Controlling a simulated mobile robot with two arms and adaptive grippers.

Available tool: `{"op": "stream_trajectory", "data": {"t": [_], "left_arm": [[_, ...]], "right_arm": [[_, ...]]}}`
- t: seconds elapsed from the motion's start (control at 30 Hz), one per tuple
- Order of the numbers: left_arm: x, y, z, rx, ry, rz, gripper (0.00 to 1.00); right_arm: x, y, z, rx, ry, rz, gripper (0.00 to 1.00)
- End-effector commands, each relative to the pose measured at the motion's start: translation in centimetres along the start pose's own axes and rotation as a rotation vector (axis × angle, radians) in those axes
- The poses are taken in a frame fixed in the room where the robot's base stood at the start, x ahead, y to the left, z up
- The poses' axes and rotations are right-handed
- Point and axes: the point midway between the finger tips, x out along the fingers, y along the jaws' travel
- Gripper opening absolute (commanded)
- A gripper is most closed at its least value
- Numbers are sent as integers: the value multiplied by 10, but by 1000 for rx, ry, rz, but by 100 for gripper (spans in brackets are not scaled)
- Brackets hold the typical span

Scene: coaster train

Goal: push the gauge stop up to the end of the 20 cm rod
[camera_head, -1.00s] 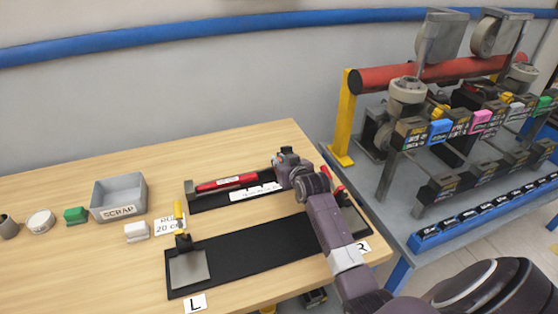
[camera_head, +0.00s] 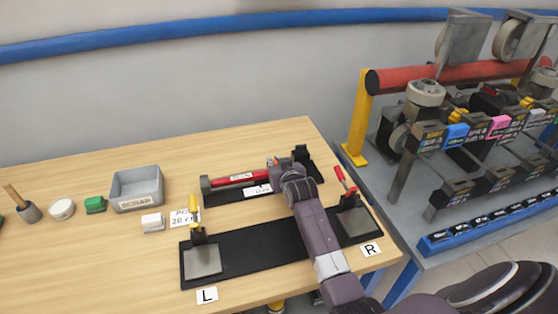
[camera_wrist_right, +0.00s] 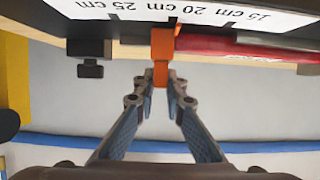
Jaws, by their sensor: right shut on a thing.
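The red rod (camera_head: 236,180) lies along the black length gauge (camera_head: 228,196) at the back of the table, its left end near the grey end block. My right gripper (camera_head: 274,163) is at the rod's right end, partly hiding the gauge. In the right wrist view my right gripper (camera_wrist_right: 161,84) is shut on the orange gauge stop (camera_wrist_right: 162,58). The red rod (camera_wrist_right: 235,46) ends right beside the stop; I cannot tell whether they touch. The white scale (camera_wrist_right: 200,14) appears upside down, with 15, 20 and 25 cm marks. My left gripper is not in view.
A black fixture plate (camera_head: 262,248) with yellow and red clamps lies in front of the gauge, under my right arm. A grey scrap bin (camera_head: 137,188), a green block (camera_head: 95,204) and a white block (camera_head: 152,222) stand left.

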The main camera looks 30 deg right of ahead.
Motion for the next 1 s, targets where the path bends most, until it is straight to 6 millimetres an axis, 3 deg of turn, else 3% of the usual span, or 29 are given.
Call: {"op": "stream_trajectory", "data": {"t": [0.07, 0.1, 0.23, 0.67, 1.0], "left_arm": [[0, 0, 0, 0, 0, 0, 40], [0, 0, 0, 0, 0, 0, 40], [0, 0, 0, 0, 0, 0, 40], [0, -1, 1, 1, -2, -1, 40], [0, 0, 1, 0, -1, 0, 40]], "right_arm": [[0, 1, 0, 0, 1, 1, 0], [0, 1, 0, 0, 1, 1, 15], [0, 1, 0, 0, 1, 2, 29], [-8, 1, 1, -1, 0, 2, 29], [-59, 1, 1, 0, 1, 1, 29]]}}
